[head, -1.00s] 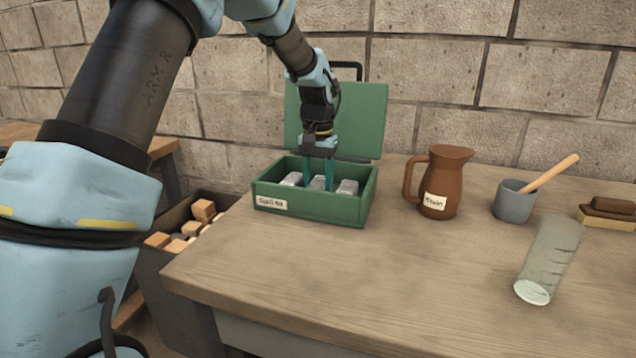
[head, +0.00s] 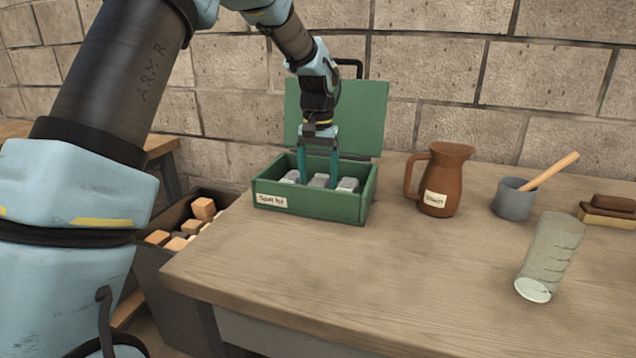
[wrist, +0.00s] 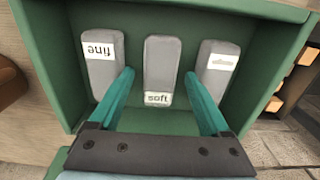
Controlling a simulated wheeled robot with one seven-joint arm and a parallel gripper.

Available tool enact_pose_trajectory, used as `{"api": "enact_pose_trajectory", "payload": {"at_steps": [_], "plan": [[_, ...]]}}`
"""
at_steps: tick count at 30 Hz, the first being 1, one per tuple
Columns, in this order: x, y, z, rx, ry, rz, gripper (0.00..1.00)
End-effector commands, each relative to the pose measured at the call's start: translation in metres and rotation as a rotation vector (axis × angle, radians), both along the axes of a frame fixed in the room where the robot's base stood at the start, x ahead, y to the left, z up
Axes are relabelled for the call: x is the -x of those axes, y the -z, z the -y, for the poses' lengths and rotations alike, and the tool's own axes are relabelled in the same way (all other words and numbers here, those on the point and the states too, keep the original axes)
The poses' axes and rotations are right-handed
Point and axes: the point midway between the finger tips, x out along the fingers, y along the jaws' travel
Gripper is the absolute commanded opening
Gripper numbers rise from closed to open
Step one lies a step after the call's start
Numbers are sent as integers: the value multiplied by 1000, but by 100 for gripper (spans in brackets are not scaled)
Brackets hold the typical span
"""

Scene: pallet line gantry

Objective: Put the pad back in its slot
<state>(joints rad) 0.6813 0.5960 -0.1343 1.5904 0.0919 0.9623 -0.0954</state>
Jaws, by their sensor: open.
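The green box (head: 308,206) stands open on the table, its lid up behind it. Inside are three grey pads side by side. In the wrist view the left pad (wrist: 103,72) reads "fine", the middle pad (wrist: 161,62) reads "soft", and the right pad (wrist: 212,80) has a label I cannot read. My gripper (head: 318,182) reaches down into the box with its fingers open. In the wrist view its teal fingers (wrist: 160,98) are apart on either side of the middle pad's near end. I cannot tell whether they touch any pad.
A brown jug (head: 440,178) stands right of the box. Further right are a grey mortar (head: 514,203) with a wooden pestle, a ribbed glass (head: 548,260) and a brush (head: 608,212). A bin of wooden blocks (head: 190,229) sits below the table's left edge. The table's front is clear.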

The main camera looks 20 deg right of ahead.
Motion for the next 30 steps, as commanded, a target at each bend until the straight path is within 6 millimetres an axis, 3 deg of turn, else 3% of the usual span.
{"api": "enact_pose_trajectory", "payload": {"at_steps": [9, 15, 30], "plan": [[-1, -67, 1, 4, 0, 4, 81], [-1, -95, 1, 2, -1, 2, 81], [0, -104, 0, 1, 0, 1, 81]]}}
